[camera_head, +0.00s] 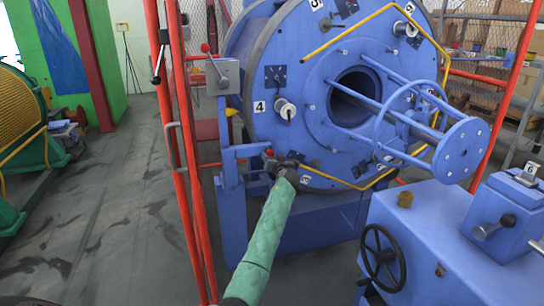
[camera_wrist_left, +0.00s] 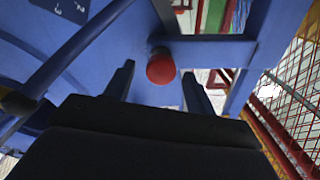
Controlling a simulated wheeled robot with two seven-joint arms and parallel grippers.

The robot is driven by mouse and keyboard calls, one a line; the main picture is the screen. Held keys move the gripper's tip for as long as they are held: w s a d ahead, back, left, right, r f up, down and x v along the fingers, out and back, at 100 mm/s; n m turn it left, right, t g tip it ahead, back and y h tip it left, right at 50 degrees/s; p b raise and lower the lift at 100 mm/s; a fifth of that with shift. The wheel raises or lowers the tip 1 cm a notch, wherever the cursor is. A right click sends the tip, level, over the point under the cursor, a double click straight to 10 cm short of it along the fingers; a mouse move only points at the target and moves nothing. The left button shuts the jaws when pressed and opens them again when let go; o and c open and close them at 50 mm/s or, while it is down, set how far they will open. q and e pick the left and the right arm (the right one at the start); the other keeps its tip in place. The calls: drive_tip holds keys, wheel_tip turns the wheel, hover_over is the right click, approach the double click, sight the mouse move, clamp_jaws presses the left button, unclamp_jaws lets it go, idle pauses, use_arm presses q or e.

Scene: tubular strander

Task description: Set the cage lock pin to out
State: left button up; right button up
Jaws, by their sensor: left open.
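The cage lock pin shows as a red round knob (camera_head: 269,152) on the blue bracket (camera_head: 240,155) at the lower left of the big blue cage drum (camera_head: 300,60). In the left wrist view the red knob (camera_wrist_left: 161,67) sits just ahead of the gap between my fingers. My left gripper (camera_head: 274,161) is right at the knob, its arm in a green sleeve. Its two dark fingers (camera_wrist_left: 158,88) are apart, one on each side of the knob's line, with nothing visibly held. The pin's shaft is hidden behind the knob. My right gripper is not in view.
A grey box (camera_head: 222,77) with a red-tipped lever stands above the bracket. Red posts (camera_head: 180,150) rise left of it. A blue housing with a black handwheel (camera_head: 383,258) is at the lower right. The floor at left (camera_head: 100,210) is mostly clear.

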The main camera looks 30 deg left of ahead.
use_arm(q)
drive_tip(key=shift+w+a, duration=0.4)
drive_tip(key=shift+a, duration=0.15)
clamp_jaws()
drive_tip(key=shift+s+d+f, duration=0.15)
drive_tip(key=shift+s+d, duration=0.15)
drive_tip(key=shift+d, duration=0.1)
drive_tip(key=shift+b+v, duration=0.35)
drive_tip(key=shift+v, duration=0.85)
unclamp_jaws()
drive_tip(key=shift+s, duration=0.1)
drive_tip(key=shift+d, duration=0.1)
